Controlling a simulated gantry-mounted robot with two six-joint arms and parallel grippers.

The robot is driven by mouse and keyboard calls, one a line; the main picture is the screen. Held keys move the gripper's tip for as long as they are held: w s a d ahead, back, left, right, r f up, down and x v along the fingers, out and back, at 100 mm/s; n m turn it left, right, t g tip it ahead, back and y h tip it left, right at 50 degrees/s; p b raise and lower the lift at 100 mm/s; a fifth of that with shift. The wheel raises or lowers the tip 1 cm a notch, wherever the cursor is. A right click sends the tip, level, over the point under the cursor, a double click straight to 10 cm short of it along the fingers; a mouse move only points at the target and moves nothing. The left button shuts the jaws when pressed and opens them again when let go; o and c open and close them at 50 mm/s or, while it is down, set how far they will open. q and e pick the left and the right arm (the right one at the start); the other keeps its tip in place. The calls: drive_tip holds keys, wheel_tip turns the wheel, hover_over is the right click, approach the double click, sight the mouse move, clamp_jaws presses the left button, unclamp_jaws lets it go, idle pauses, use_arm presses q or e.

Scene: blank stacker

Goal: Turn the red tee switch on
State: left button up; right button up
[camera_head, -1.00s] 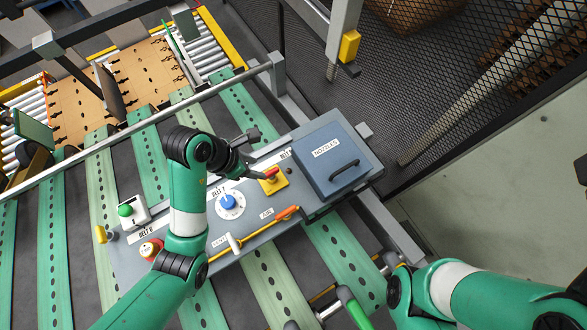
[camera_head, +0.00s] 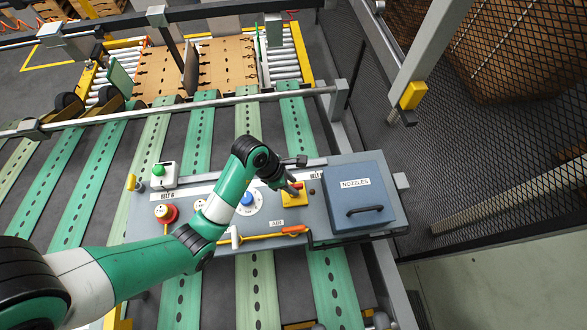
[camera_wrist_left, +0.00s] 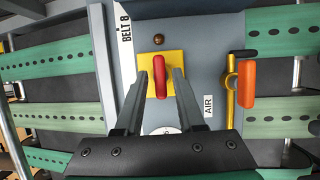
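The red tee switch (camera_wrist_left: 160,77) sits on a yellow square plate (camera_wrist_left: 146,62) on the grey control panel. In the left wrist view its red handle runs up and down the picture, between the two fingers of my left gripper (camera_wrist_left: 159,75). The fingers are open, one on each side of the handle, with a visible gap. In the head view my left gripper (camera_head: 292,187) is over the yellow plate (camera_head: 295,200) and hides most of the switch; only a little red shows. I cannot tell the exact fingertip height. My right gripper is out of view.
A blue NOZZLES box (camera_head: 355,188) stands right of the switch. Green belts (camera_head: 255,290) run beneath the panel.

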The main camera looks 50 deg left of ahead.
use_arm(q)
clamp_jaws()
drive_tip(key=shift+m, duration=0.3)
drive_tip(key=m+h, duration=0.1)
drive_tip(key=m, duration=0.2)
drive_tip(key=shift+w+a+r+g, duration=0.1)
drive_tip(key=shift+g, duration=0.3)
drive_tip(key=m, duration=0.2)
drive_tip(key=m+g+h, duration=0.1)
drive_tip(key=m, duration=0.2)
drive_tip(key=shift+w+g, duration=0.15)
drive_tip(key=shift+g, duration=0.15)
drive_tip(key=m+g, duration=0.1)
drive_tip(key=m, duration=0.3)
drive_tip(key=shift+w+m+g, duration=0.1)
drive_tip(key=shift+m+g, duration=0.2)
drive_tip(key=shift+g, duration=0.1)
drive_tip(key=m+g, duration=0.1)
drive_tip(key=m, duration=0.3)
drive_tip(key=shift+w+m+g, duration=0.1)
drive_tip(key=shift+m+g, duration=0.3)
